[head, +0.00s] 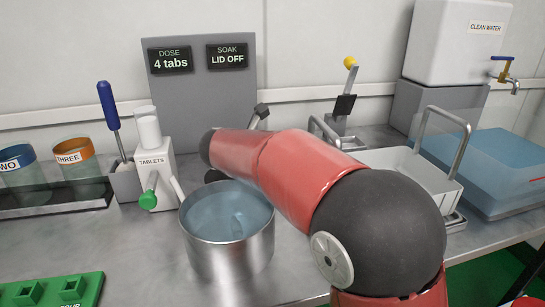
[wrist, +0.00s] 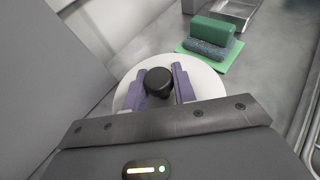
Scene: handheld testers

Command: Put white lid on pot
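The white lid (wrist: 208,84) is a white disc with a black knob (wrist: 159,82), in the wrist view. My gripper (wrist: 159,76) has its purple fingers on both sides of the knob, which fills the space between them; it looks shut on it. The head view does not show my gripper or the lid; my red arm hides that area. Whether the lid touches the bench is unclear.
A green sponge block (wrist: 210,35) lies on a green mat beyond the lid. A tablet dispenser (head: 153,175) stands behind the pot at the left. A white basket (head: 418,173) and a blue tub (head: 500,178) are at the right. A grey sign panel (head: 203,90) stands behind.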

